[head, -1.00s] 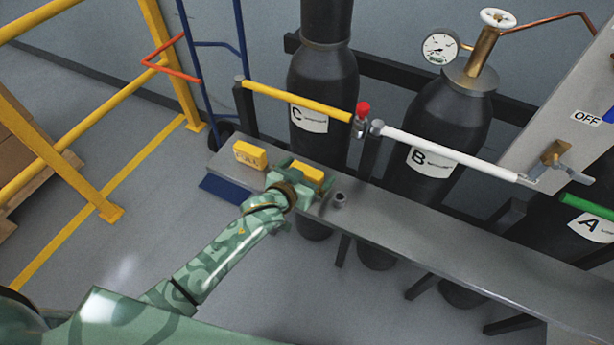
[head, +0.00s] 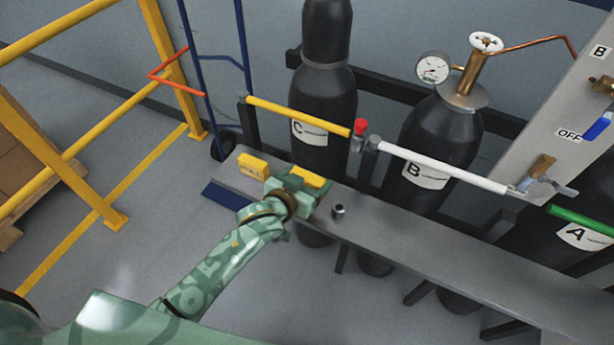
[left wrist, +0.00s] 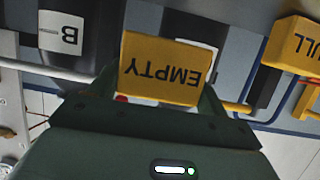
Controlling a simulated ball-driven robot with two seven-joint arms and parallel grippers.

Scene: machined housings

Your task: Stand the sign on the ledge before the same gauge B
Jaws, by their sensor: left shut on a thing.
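My left gripper (head: 304,187) is shut on a yellow sign (head: 307,176) over the left part of the grey ledge (head: 430,238). In the left wrist view the sign (left wrist: 165,70) reads EMPTY, upside down, between the fingers (left wrist: 158,95). I cannot tell whether it touches the ledge. A second yellow sign (head: 253,166) stands at the ledge's left end; its visible letters in the wrist view (left wrist: 300,45) read ULL. Round gauge (head: 433,68) sits on the dark cylinder B (head: 440,135), right of the gripper; its reading is too small to tell. My right gripper is out of view.
A small metal part (head: 339,210) stands on the ledge just right of my gripper. A yellow bar (head: 300,116) and a white bar (head: 440,166) run behind the ledge, before cylinders C (head: 322,100) and B. The ledge before B is clear.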

